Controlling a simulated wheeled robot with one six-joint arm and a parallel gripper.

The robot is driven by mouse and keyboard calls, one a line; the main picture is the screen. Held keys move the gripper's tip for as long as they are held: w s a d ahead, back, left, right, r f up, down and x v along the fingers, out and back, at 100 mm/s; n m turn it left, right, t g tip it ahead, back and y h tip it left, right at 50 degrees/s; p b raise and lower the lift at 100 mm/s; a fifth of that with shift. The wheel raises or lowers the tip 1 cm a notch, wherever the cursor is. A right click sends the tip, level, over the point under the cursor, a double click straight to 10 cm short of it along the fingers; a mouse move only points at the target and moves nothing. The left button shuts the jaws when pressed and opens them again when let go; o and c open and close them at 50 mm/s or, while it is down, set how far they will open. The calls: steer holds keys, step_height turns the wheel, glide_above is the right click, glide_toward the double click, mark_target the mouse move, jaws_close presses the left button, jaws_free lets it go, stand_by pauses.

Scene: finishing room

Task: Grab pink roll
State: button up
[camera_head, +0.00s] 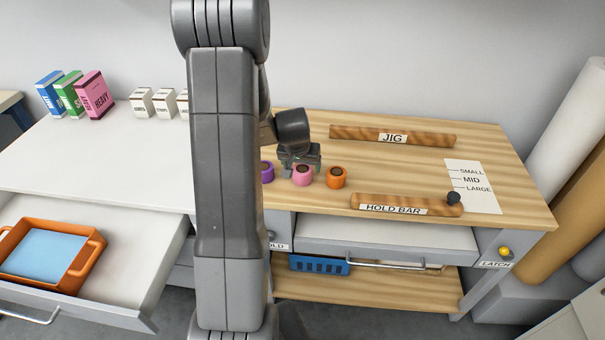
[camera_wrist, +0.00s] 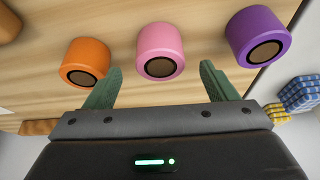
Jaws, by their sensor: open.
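The pink roll (camera_head: 303,176) stands on the wooden bench top, between a purple roll (camera_head: 267,172) and an orange roll (camera_head: 336,177). In the wrist view the pink roll (camera_wrist: 161,50) is just beyond and between my two open fingers. My gripper (camera_head: 300,158) is open and empty, close behind and above the pink roll in the head view. In the wrist view my gripper (camera_wrist: 158,82) has the orange roll (camera_wrist: 85,62) off to its left and the purple roll (camera_wrist: 258,36) off to its right.
The jig bar (camera_head: 394,136) lies at the back of the bench. The hold bar (camera_head: 407,205) with a dark knob (camera_head: 454,198) lies at the front right. A size card (camera_head: 473,186) is at the right. An orange tray (camera_head: 83,263) sits in the open left drawer.

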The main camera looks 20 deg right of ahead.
mark_target(302, 170)
steer(key=shift+x, duration=1.85)
steer(key=c, duration=1.1)
